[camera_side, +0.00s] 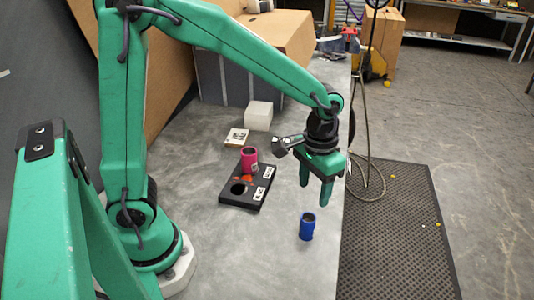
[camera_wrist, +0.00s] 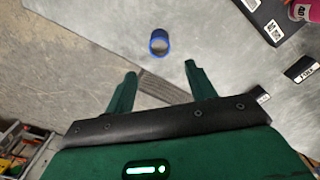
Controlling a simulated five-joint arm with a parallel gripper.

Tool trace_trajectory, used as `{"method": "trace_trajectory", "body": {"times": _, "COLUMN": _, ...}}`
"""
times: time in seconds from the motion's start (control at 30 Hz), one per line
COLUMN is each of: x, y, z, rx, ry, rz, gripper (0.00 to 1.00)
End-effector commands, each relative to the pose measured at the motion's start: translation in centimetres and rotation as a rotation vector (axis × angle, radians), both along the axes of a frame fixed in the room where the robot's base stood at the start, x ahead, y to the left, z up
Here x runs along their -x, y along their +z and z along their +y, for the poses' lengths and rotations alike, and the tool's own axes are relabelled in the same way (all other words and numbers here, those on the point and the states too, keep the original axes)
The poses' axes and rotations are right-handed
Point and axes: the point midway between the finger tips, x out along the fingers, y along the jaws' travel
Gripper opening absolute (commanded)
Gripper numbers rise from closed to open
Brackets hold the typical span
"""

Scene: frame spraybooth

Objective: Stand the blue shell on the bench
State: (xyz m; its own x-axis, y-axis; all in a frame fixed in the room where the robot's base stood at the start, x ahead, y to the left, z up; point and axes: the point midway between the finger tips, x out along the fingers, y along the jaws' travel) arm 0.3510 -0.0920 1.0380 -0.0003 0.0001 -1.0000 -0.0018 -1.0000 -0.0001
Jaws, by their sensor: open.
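The blue shell (camera_side: 307,227) is a short hollow cylinder standing upright on the grey bench (camera_side: 285,265), near its right edge. In the wrist view the blue shell (camera_wrist: 159,42) appears as a ring seen from above, beyond the fingertips and between their lines. My gripper (camera_side: 315,194) is open and empty, above the bench and a little above and behind the shell. In the wrist view both fingers of my gripper (camera_wrist: 160,68) are spread apart, touching nothing.
A black block (camera_side: 232,199) with a round hole and labels lies left of the shell, with a pink shell (camera_side: 249,158) standing at its far end. A white cube (camera_side: 258,116) and a small flat box (camera_side: 237,137) are farther back. The bench front is clear.

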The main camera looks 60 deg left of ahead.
Motion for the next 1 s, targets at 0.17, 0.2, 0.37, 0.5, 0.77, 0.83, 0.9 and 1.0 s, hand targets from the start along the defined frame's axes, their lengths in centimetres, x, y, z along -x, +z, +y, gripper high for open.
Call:
{"method": "trace_trajectory", "body": {"times": 0.17, "x": 0.1, "y": 0.2, "z": 0.1, "rx": 0.001, "ry": 0.000, "rz": -0.005, "gripper": 0.55}}
{"method": "trace_trajectory", "body": {"times": 0.2, "x": 0.2, "y": 0.4, "z": 0.2, "rx": 0.002, "ry": 0.000, "rz": -0.009, "gripper": 0.55}}
{"method": "trace_trajectory", "body": {"times": 0.37, "x": 0.8, "y": 1.8, "z": 1.1, "rx": 0.010, "ry": 0.003, "rz": -0.044, "gripper": 0.55}}
{"method": "trace_trajectory", "body": {"times": 0.5, "x": 1.8, "y": 3.6, "z": 2.3, "rx": 0.020, "ry": 0.003, "rz": -0.095, "gripper": 0.55}}
{"method": "trace_trajectory", "body": {"times": 0.77, "x": 4.8, "y": 7.2, "z": 4.9, "rx": 0.031, "ry": 0.004, "rz": -0.215, "gripper": 0.55}}
{"method": "trace_trajectory", "body": {"times": 0.83, "x": 5.7, "y": 7.9, "z": 5.5, "rx": 0.032, "ry": 0.004, "rz": -0.248, "gripper": 0.55}}
{"method": "trace_trajectory", "body": {"times": 0.9, "x": 6.7, "y": 8.6, "z": 6.1, "rx": 0.032, "ry": 0.004, "rz": -0.281, "gripper": 0.55}}
{"method": "trace_trajectory", "body": {"times": 1.0, "x": 8.0, "y": 9.5, "z": 6.9, "rx": 0.029, "ry": 0.004, "rz": -0.329, "gripper": 0.55}}
